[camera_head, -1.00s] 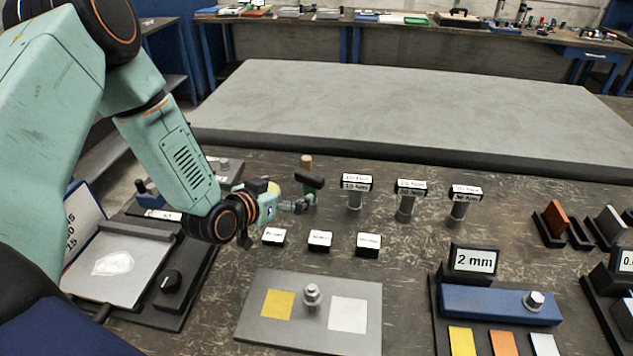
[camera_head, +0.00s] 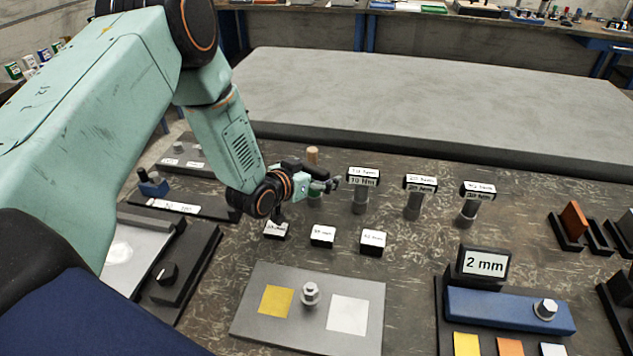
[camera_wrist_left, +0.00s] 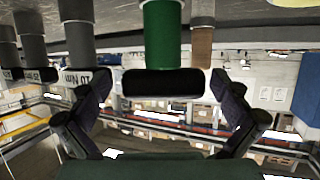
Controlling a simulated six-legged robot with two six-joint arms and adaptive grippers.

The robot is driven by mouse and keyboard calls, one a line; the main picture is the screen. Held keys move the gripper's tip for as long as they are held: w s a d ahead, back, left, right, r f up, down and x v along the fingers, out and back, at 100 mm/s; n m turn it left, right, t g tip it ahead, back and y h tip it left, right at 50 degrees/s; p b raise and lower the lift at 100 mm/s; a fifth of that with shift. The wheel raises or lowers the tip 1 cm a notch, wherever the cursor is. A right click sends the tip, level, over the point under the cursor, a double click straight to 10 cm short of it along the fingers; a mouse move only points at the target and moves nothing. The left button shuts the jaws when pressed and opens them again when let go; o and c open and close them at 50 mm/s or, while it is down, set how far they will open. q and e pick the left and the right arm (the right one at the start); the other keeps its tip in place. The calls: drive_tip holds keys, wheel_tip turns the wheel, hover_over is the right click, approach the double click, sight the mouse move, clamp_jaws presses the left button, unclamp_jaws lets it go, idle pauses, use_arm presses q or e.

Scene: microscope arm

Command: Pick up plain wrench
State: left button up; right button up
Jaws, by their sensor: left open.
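The plain wrench appears to be the unlabelled upright tool with a green shaft and a black head. In the head view its black head (camera_head: 316,171) shows just behind my gripper, and the arm hides much of its shaft. In the left wrist view, which is upside down, its green shaft (camera_wrist_left: 163,35) and black head (camera_wrist_left: 162,82) lie between the fingers. My left gripper (camera_head: 329,186) is open, with a finger on each side of the black head and visible gaps (camera_wrist_left: 161,88). My right gripper is not in view.
Labelled grey tools, such as the 10 Nm one (camera_head: 360,198), stand to the right. A wooden handle (camera_head: 313,155) stands behind the wrench. Small labelled blocks (camera_head: 322,236) and a grey plate with a bolt (camera_head: 262,334) are in front.

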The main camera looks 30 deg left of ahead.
use_arm(q)
drive_tip(key=shift+s+a+r, duration=0.1)
drive_tip(key=shift+s+a, duration=0.1)
drive_tip(key=shift+a, duration=0.1)
drive_tip(key=shift+c, duration=0.2)
drive_tip(key=shift+w+d, duration=0.2)
drive_tip(key=shift+w, duration=0.15)
drive_tip(key=c, duration=0.4)
drive_tip(key=shift+s, duration=0.15)
drive_tip(key=c, duration=0.3)
drive_tip(key=shift+s+a, duration=0.1)
drive_tip(key=shift+a, duration=0.1)
drive_tip(key=c, duration=0.3)
drive_tip(key=shift+w+d, duration=0.15)
drive_tip(key=shift+w, duration=0.05)
drive_tip(key=c, duration=0.5)
drive_tip(key=shift+c, duration=1.1)
drive_tip(key=shift+r, duration=0.3)
wheel_tip(320, 180, up, 8)
drive_tip(key=shift+s+r+p, duration=0.1)
drive_tip(key=shift+r+p, duration=0.05)
drive_tip(key=shift+p, duration=0.4)
drive_tip(key=shift+r, duration=0.5)
drive_tip(key=shift+s, duration=0.1)
